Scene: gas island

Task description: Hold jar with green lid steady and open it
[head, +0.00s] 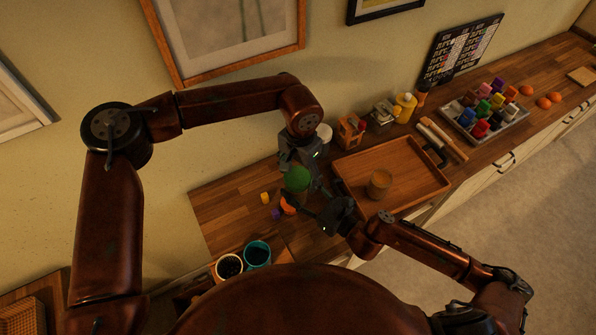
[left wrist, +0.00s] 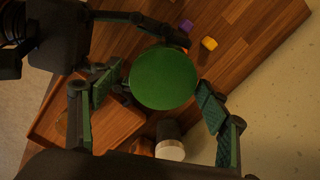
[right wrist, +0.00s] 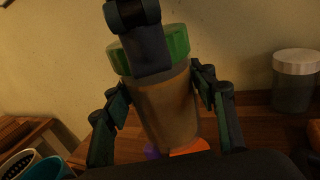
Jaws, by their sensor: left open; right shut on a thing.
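The jar's round green lid (head: 297,179) shows above the counter in the head view. In the right wrist view the brownish jar body (right wrist: 160,110) sits between the fingers of my right gripper (right wrist: 162,98), which is shut on it; the jar is slightly tilted in that picture. The green lid (right wrist: 178,42) is on top, partly hidden by a part of my left gripper. My left gripper (head: 302,160) is above the lid. In the left wrist view its open fingers stand on either side of the green lid (left wrist: 163,78), with gaps visible.
A wooden tray (head: 345,170) with a small brown jar (head: 379,184) stands to the right. A white-lidded jar (right wrist: 297,65) is behind. A yellow cube (head: 265,197), a purple cube (head: 276,213) and a teal cup (head: 258,253) are nearby.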

